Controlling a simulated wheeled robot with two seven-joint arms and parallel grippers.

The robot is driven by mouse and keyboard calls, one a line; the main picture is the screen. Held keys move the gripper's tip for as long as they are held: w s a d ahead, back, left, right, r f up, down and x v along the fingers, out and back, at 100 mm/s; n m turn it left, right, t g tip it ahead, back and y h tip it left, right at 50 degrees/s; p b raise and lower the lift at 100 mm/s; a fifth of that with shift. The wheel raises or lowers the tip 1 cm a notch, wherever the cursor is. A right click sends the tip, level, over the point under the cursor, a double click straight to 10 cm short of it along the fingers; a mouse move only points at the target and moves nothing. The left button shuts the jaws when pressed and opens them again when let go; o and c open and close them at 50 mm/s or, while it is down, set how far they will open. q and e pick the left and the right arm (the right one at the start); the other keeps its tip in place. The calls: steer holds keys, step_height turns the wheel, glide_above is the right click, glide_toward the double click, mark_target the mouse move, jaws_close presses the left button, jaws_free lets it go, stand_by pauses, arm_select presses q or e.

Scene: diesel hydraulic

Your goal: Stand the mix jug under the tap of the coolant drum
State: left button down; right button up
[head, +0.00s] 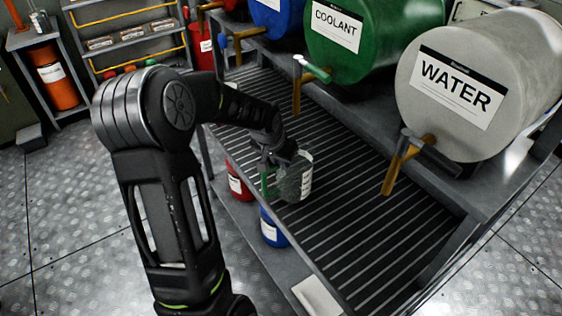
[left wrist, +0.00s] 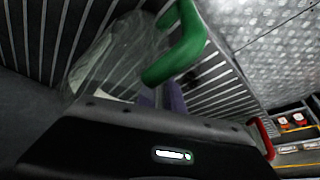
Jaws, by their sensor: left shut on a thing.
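The mix jug (head: 293,182) is a grey, see-through jug with a pale label and a green handle. My left gripper (head: 283,158) is shut on it and partly hides it, over the front edge of the slatted grille. I cannot tell whether its base touches the grille. In the left wrist view the handle (left wrist: 185,50) and blurred clear body (left wrist: 115,55) show close to the fingers (left wrist: 165,98). The green coolant drum (head: 378,50) lies on the upper rack. Its tap (head: 297,97) hangs above and behind the jug. My right gripper is out of view.
The white water drum (head: 480,85) with its tap (head: 398,165) is to the right. A blue drum (head: 277,18) is to the left. The grille (head: 345,215) is clear under the taps. A red can (head: 238,187) and blue can (head: 271,230) stand on a lower shelf.

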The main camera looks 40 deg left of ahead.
arm_select(q)
steer(key=c, duration=1.5)
jaws_free()
steer(key=shift+f, duration=0.15)
steer(key=shift+r, duration=0.4)
steer(key=v, duration=1.1)
steer(key=shift+s+d+r, duration=0.1)
steer(key=shift+s+r, duration=0.15)
steer(key=shift+s, duration=0.05)
